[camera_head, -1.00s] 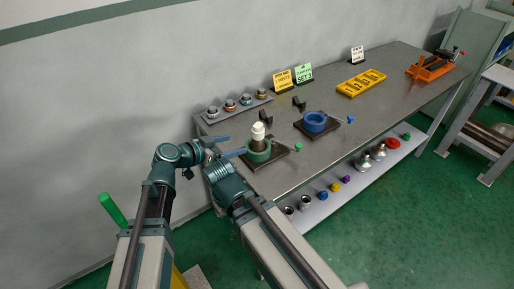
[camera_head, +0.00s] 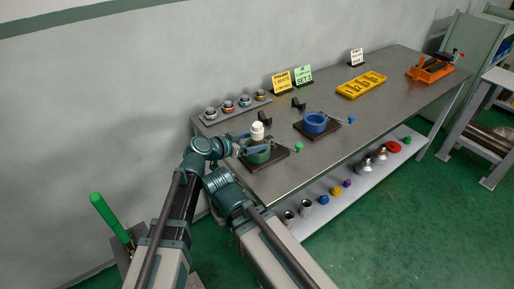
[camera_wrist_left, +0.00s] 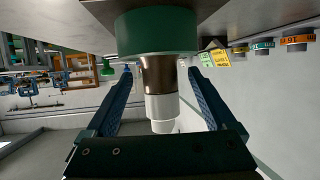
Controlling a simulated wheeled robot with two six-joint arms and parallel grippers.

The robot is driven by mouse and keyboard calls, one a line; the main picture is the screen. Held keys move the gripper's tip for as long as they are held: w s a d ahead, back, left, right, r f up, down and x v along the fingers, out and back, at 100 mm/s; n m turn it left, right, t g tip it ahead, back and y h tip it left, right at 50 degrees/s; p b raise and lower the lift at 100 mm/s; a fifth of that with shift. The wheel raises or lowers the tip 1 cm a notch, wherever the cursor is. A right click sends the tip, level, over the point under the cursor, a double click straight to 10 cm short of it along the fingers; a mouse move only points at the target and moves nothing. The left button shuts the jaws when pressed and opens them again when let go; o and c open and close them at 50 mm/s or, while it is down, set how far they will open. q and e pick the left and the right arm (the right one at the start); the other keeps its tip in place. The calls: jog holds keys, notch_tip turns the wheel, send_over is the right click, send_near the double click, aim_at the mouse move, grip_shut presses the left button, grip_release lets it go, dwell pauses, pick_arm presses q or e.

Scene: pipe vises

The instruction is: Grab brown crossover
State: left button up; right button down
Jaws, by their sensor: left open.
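The brown crossover (camera_wrist_left: 158,75) stands upright in the round green vise (camera_head: 258,156) at the near left of the bench. It has a white upper part (camera_head: 257,131), which also shows in the left wrist view (camera_wrist_left: 162,110). My left gripper (camera_head: 250,142) is open beside the piece. In the left wrist view, where the bench appears at the top, its two blue fingers (camera_wrist_left: 161,78) lie either side of the piece with gaps to both. The brown part is mostly hidden in the head view. My right gripper is not in view.
A blue vise (camera_head: 315,123) stands to the right on the bench (camera_head: 345,135). A rack of several fittings (camera_head: 238,106) and sign cards (camera_head: 282,83) stand behind. A yellow tray (camera_head: 361,84) and an orange vise (camera_head: 430,69) are farther right. A lower shelf (camera_head: 330,204) holds several fittings.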

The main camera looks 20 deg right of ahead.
pick_arm(q)
jog(key=shift+x, duration=1.15)
jog(key=shift+a, duration=0.1)
grip_shut()
